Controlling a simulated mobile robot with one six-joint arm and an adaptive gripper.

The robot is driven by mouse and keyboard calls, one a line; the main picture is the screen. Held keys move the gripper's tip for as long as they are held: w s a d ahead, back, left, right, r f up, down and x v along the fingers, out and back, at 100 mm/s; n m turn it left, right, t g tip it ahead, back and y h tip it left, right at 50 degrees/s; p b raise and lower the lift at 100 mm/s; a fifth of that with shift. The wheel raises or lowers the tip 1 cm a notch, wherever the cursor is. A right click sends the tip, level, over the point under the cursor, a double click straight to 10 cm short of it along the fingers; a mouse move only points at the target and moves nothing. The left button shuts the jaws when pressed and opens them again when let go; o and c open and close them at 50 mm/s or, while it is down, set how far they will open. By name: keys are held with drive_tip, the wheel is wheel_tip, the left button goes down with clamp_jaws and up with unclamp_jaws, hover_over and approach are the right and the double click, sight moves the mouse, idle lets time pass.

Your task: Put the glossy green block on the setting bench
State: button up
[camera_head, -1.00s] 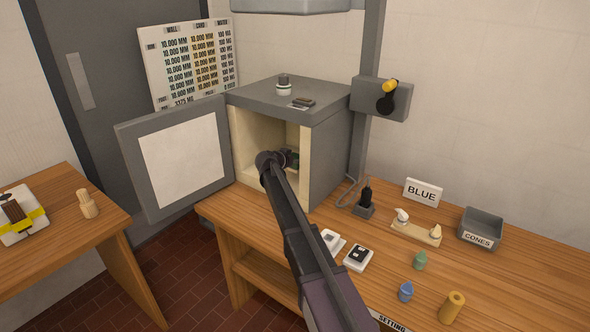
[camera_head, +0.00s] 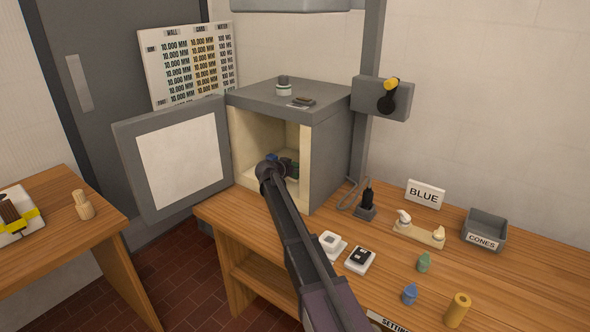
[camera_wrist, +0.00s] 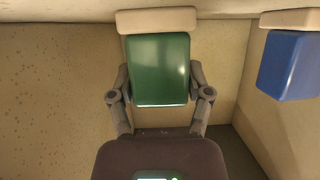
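The glossy green block (camera_wrist: 158,70) stands inside the open grey kiln chamber (camera_head: 252,143), with a cream bar (camera_wrist: 157,20) at its far end in the wrist view. My gripper (camera_wrist: 160,82) reaches into the chamber, with one finger on each side of the green block. The fingers are spread about as wide as the block and look open; firm contact does not show. In the head view my arm's end hides most of the block. The setting bench (camera_head: 545,275) is the wooden bench under the kiln, with its front label partly cut off.
A blue block (camera_wrist: 288,66) stands to the right, near the chamber wall. The kiln door (camera_head: 180,160) hangs open at the left.

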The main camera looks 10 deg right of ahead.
drive_tip(key=shift+o, duration=1.3)
drive_tip(key=p+v, duration=0.5)
drive_tip(key=v, duration=0.8)
drive_tip(key=shift+s+a, duration=0.15)
drive_tip(key=shift+a, duration=0.2)
drive_tip(key=shift+s+r, duration=0.1)
